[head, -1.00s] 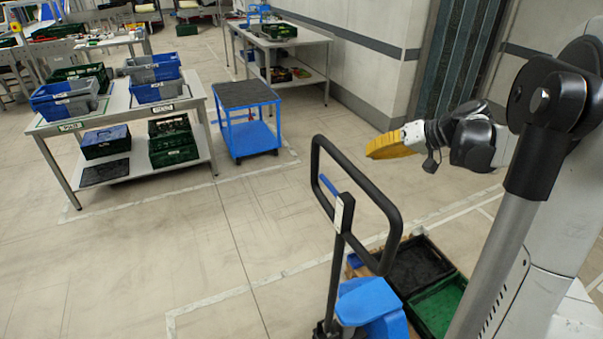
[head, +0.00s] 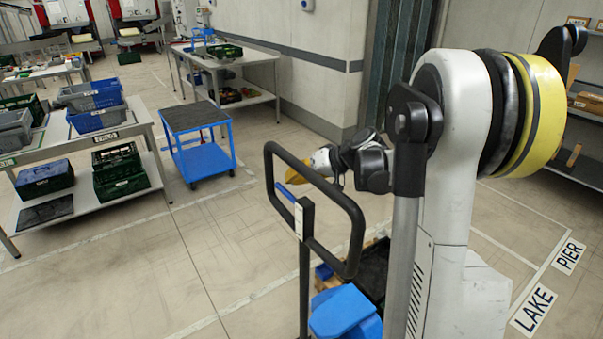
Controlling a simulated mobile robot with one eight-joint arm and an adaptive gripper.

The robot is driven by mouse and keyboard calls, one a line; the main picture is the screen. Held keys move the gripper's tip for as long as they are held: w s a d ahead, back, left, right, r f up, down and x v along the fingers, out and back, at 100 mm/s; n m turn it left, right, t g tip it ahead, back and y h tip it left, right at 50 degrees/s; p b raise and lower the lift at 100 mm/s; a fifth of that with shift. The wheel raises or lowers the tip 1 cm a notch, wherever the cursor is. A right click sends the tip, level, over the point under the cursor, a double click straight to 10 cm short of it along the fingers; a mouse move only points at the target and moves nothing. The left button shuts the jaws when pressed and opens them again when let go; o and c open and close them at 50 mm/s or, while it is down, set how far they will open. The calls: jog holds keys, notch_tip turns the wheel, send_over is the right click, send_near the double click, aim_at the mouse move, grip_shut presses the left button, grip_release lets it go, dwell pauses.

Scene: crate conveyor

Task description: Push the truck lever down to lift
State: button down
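The pallet truck's handle is an upright black loop (head: 352,217) in the middle of the head view. The small blue truck lever (head: 287,193) sits inside the loop, slanting up to the left from the light block on the stem. The truck's blue body (head: 343,311) is below. My gripper (head: 291,180), with yellow fingers, appears just above the lever in the picture, seen through the loop. The loop's upper right bar partly crosses in front of it. I see no contact with the lever, and the finger gap does not show.
Dark and green crates lie on a wooden pallet, mostly hidden behind the truck. A blue cart (head: 203,160) and a white table (head: 145,133) with crates stand to the left. Open floor (head: 150,265) lies left of the truck. Floor signs (head: 534,307) lie at right.

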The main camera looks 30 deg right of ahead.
jog(key=shift+a+f, duration=0.2)
jog(key=shift+f, duration=0.15)
notch_tip(320, 180, down, 3)
jog(key=g, duration=0.2)
jog(key=shift+w+f+m+g, duration=0.1)
jog(key=shift+f+m+g, duration=0.1)
jog(key=shift+m+g, duration=0.15)
